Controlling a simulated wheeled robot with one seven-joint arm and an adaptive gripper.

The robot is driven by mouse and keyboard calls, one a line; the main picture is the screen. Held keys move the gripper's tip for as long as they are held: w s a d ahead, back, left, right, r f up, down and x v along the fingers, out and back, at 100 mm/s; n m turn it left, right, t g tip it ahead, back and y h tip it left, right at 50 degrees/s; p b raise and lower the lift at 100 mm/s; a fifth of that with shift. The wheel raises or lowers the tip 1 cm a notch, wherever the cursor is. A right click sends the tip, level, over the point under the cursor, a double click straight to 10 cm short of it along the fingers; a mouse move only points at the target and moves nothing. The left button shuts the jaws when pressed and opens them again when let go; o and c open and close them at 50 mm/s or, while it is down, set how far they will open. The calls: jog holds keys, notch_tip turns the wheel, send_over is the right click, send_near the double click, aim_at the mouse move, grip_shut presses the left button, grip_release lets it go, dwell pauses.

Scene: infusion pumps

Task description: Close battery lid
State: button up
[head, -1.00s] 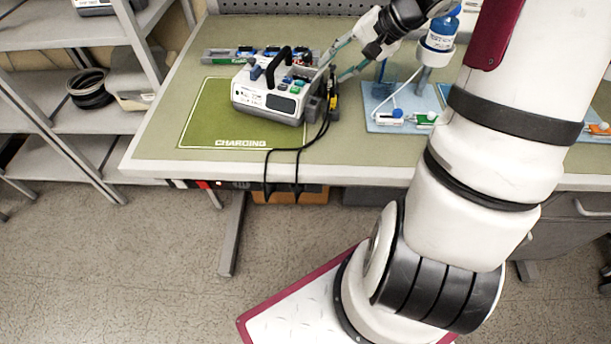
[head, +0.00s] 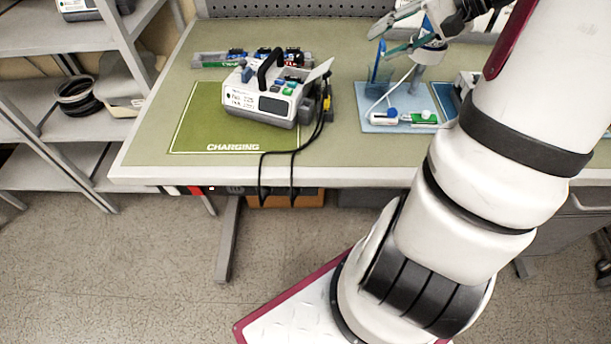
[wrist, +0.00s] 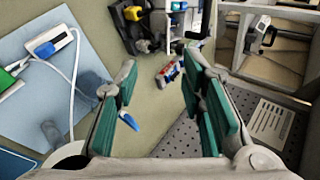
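The white infusion pump (head: 262,100) stands on the green charging mat (head: 190,135), its dark carrying handle up. A thin pale flap (head: 319,71), which looks like the battery lid, stands tilted up and open at the pump's right rear edge. My gripper (head: 383,38) is above the table, right of the pump and apart from it. The pump's dark side with a yellow connector (wrist: 143,45) shows at the top there; the lid is hard to make out.
A battery rack (head: 250,58) lies behind the pump. A blue tray (head: 400,118) with a stand, tubing and small devices is to the right. Black cables (head: 293,160) hang over the front edge. A perforated panel (head: 290,9) borders the back.

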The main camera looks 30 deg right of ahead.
jog(key=a+f+n+g+b, duration=0.2)
jog(key=a+b, duration=0.2)
jog(key=a, duration=0.5)
jog(key=a+f+n+g+b, duration=0.2)
jog(key=a+n+g+b, duration=0.1)
jog(key=a, duration=0.6)
jog(key=s+a+f+n+h+b, duration=0.5)
jog(key=s+a+f+b, duration=0.3)
jog(key=s+f+b, duration=0.1)
jog(key=shift+s+f+h+b, duration=0.35)
jog(key=shift+s+h+b, duration=0.05)
jog(key=shift+s+b, duration=0.2)
